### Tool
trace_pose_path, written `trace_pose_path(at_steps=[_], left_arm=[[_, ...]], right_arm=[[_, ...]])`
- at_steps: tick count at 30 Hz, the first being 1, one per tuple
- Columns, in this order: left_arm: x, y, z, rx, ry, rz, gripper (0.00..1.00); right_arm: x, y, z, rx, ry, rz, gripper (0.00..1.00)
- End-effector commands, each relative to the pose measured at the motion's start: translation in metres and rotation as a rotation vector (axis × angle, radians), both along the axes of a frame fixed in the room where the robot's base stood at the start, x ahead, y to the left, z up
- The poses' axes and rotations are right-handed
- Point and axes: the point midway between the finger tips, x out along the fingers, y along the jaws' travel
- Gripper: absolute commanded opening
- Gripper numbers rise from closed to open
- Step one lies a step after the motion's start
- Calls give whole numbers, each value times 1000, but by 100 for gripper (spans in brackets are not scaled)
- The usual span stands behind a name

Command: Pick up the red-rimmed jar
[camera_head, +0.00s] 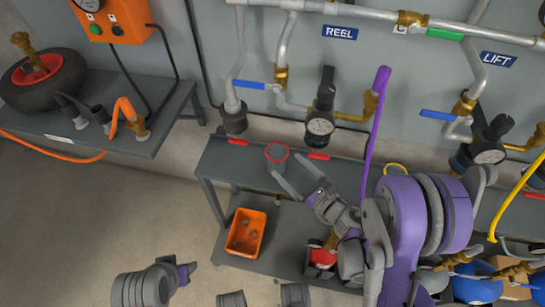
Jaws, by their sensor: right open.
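The red-rimmed jar (277,153) is a small dark grey cup with a red ring around its top.
Red strips (318,156) lie on the bench beside the jar. Behind it are pipes with a gauge (320,126) and a valve. An orange bin (246,232) sits on the lower shelf. A left bench (80,150) holds a wheel (45,82). Floor between benches is clear.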

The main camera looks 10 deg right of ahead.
Motion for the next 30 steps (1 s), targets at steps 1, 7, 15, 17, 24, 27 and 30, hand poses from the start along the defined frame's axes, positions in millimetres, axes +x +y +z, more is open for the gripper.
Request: trace_pose_path(at_steps=[1,7,15,17,24,27,30], left_arm=[[0,0,0,0,0,0,50],[0,0,0,0,0,0,50],[1,0,-3,0,1,0,50],[1,0,-5,0,1,0,50],[1,0,-6,0,2,0,50],[1,0,-6,0,2,0,50],[1,0,-6,0,2,0,50]], right_arm=[[8,6,0,2,0,4,100],[31,20,0,2,0,2,100],[55,33,1,4,1,2,100],[64,38,1,4,1,1,100],[80,47,1,3,2,-1,100],[80,47,2,3,2,-1,100],[80,47,2,3,2,-1,96]])
